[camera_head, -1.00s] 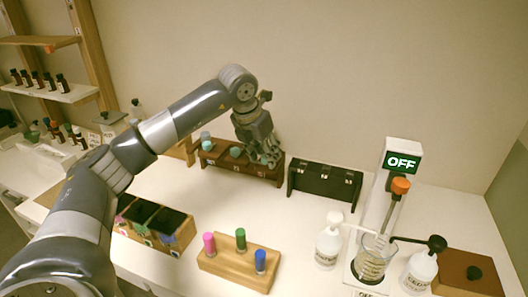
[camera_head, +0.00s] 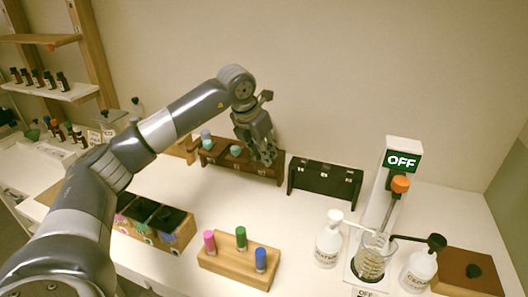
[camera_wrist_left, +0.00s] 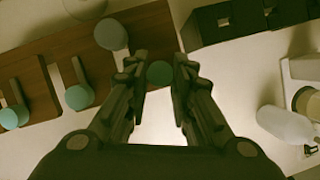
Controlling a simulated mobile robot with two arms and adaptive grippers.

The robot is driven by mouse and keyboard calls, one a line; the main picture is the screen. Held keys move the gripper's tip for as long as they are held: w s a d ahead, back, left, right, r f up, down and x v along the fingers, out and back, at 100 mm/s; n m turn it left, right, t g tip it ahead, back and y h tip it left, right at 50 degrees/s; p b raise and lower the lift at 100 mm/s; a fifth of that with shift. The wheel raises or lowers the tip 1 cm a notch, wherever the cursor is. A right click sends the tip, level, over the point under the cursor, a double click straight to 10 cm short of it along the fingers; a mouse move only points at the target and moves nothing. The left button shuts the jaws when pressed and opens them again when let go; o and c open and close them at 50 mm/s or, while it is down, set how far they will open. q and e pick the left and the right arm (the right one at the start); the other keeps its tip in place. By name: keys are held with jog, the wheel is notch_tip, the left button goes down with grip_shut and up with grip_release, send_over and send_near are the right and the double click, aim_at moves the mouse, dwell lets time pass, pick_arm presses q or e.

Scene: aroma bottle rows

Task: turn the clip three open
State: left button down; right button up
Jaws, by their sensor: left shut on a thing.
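A brown wooden rack (camera_head: 215,157) stands at the back of the table and carries a row of clips with round teal knobs. Two knobs (camera_head: 236,151) show left of my left gripper (camera_head: 266,160) in the head view. My left gripper points down at the rack's right end. In the left wrist view, a teal knob (camera_wrist_left: 160,74), the rightmost of the row, sits between the fingertips (camera_wrist_left: 160,65), and the gripper is shut on it. My fingers hide this clip in the head view. My right gripper is not visible.
A black rack (camera_head: 325,181) stands just right of the wooden one. In front are a wooden block with pink, green and blue pegs (camera_head: 240,264) and a box with dark compartments (camera_head: 150,221). White bottles (camera_head: 328,245) and a stirrer with an OFF sign (camera_head: 402,160) stand right.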

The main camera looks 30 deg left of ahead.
pick_arm(q)
jog(key=m, duration=0.2)
jog(key=m+h+p, duration=0.1)
jog(key=shift+w+a+r+m+h, duration=0.1)
jog(key=shift+a+r+m+h, duration=0.1)
jog(key=shift+m+h, duration=0.15)
jog(key=m+p, duration=0.1)
jog(key=m, duration=0.1)
jog(key=m+g+h+p, duration=0.1)
jog(key=m, duration=0.2)
jog(key=shift+w+a+m+g+h, duration=0.1)
jog(key=shift+w+m+g+h, duration=0.05)
jog(key=shift+m+g+h, duration=0.15)
jog(key=m+g+p, duration=0.1)
jog(key=m, duration=0.2)
jog(key=shift+w+m+h+p, duration=0.15)
jog(key=shift+m+h+p, duration=0.2)
jog(key=shift+w+a+f+m+g+p, duration=0.15)
jog(key=shift+m+g, duration=0.3)
jog(key=shift+m, duration=0.55)
jog(key=shift+d+m+g+p, duration=0.15)
jog(key=shift+m+g, duration=0.3)
jog(key=shift+m, duration=0.55)
jog(key=shift+a, duration=0.1)
jog(key=c, duration=1.4)
grip_release()
